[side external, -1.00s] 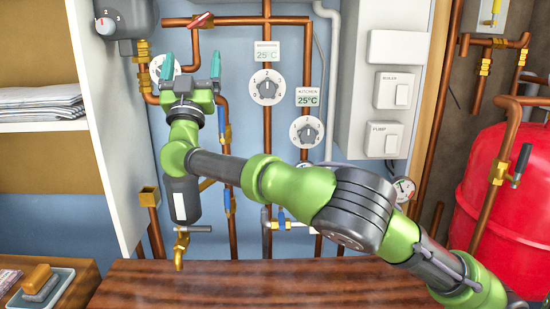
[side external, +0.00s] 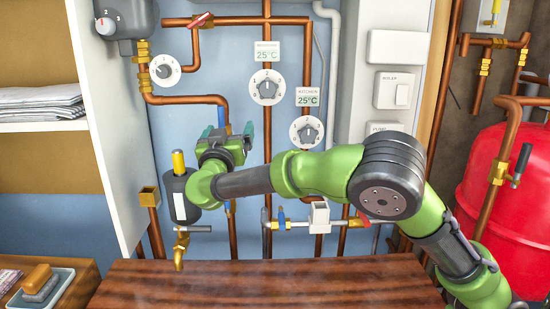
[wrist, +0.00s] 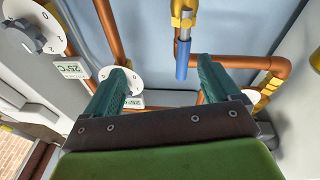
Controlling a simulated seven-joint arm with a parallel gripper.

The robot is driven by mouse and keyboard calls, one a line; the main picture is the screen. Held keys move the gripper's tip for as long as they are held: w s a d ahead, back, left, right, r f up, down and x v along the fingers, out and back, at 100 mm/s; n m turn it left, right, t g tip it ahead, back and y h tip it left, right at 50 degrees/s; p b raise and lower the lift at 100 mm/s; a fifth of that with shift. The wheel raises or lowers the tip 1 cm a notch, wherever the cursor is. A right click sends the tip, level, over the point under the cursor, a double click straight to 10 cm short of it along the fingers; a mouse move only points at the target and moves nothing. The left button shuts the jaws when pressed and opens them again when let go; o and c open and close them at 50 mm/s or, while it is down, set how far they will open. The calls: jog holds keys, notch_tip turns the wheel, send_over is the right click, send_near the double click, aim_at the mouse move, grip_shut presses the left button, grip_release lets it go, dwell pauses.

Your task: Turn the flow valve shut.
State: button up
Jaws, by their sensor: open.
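My gripper (side external: 227,130) is open and empty, in front of the copper pipes left of the wall's middle. A valve with a blue lever (side external: 221,115) shows just above and between its fingers. The wrist view also shows a blue lever (wrist: 183,58) hanging from a brass body (wrist: 183,15), beyond the gap between my fingers (wrist: 163,80) and toward the right finger. I see no contact with it. Nothing labels which valve is the flow valve. Other valves have a red lever at the top (side external: 200,19) and a blue handle low down (side external: 281,216).
Numbered dials sit at the left (side external: 165,70), middle (side external: 267,87) and lower middle (side external: 306,132). A grey cylinder (side external: 178,195) stands left of my gripper. A brass tap (side external: 180,250) is above the wooden top (side external: 260,285). A red tank (side external: 500,190) is at right.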

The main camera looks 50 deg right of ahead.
aim_at(199, 22)
notch_tip(199, 22, down, 6)
jog(key=s+d+g+y, duration=0.2)
jog(key=shift+s+d+g+y, duration=0.3)
jog(key=shift+s+g, duration=0.05)
jog(key=shift+g, duration=0.05)
jog(key=s+a+r+n+t, duration=0.1)
jog(key=a+r+n+t, duration=0.25)
jog(key=r, duration=0.45)
jog(key=s+a+r+n+t+y, duration=0.1)
jog(key=a+r+n+t, duration=0.1)
jog(key=a+r, duration=0.45)
jog(key=s+a+r+n+t, duration=0.2)
jog(key=a+r+n+t, duration=0.1)
jog(key=r, duration=0.7)
jog(key=x, duration=1.6)
jog(key=shift+w+d+f, duration=0.15)
jog(key=shift+f, duration=0.2)
